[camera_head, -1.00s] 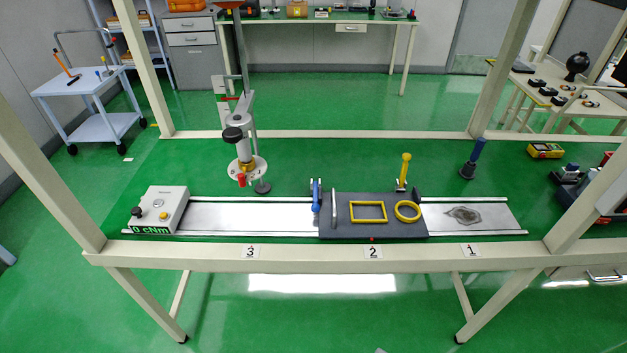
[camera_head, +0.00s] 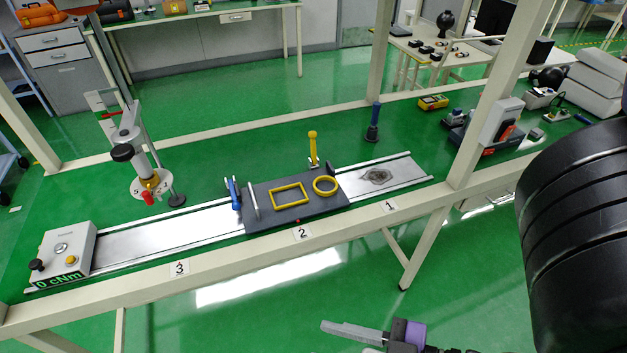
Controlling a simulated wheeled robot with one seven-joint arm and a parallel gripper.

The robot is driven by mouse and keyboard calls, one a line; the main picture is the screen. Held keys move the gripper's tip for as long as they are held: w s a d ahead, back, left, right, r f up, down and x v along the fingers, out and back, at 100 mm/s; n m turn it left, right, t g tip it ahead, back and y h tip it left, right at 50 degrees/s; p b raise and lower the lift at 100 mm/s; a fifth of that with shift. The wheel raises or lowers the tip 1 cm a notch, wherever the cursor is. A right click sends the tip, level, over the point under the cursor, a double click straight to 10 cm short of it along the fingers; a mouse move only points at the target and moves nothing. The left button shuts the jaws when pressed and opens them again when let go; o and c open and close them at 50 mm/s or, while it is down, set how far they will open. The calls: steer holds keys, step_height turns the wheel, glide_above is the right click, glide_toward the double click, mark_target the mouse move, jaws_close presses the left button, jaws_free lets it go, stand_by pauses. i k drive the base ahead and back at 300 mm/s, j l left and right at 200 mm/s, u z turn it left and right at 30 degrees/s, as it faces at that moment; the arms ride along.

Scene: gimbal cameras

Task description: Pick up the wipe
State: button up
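A grey, irregular patch (camera_head: 376,177) lies on the right end of the metal rail, near label 1. I cannot tell whether it is a crumpled wipe or a stain, and no other thing shows clearly as a wipe. What seems to be my gripper (camera_head: 350,332) shows at the bottom edge as a grey finger with a purple part. It is in front of the bench and well apart from the patch. Most of it is cut off by the frame, so its opening is hidden.
A dark sliding plate (camera_head: 293,208) with yellow frames sits on the rail (camera_head: 165,235). A control box (camera_head: 68,250) is at the left end. Bench posts (camera_head: 497,105) and a front beam (camera_head: 235,255) bound the green bench. White stacked boxes (camera_head: 598,85) stand far right.

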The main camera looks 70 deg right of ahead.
mark_target(536, 132)
steer(key=z, duration=3.15)
steer(key=u, duration=1)
steer(key=i+l+u, duration=0.1)
steer(key=l+u, duration=0.35)
steer(key=l, duration=2.35)
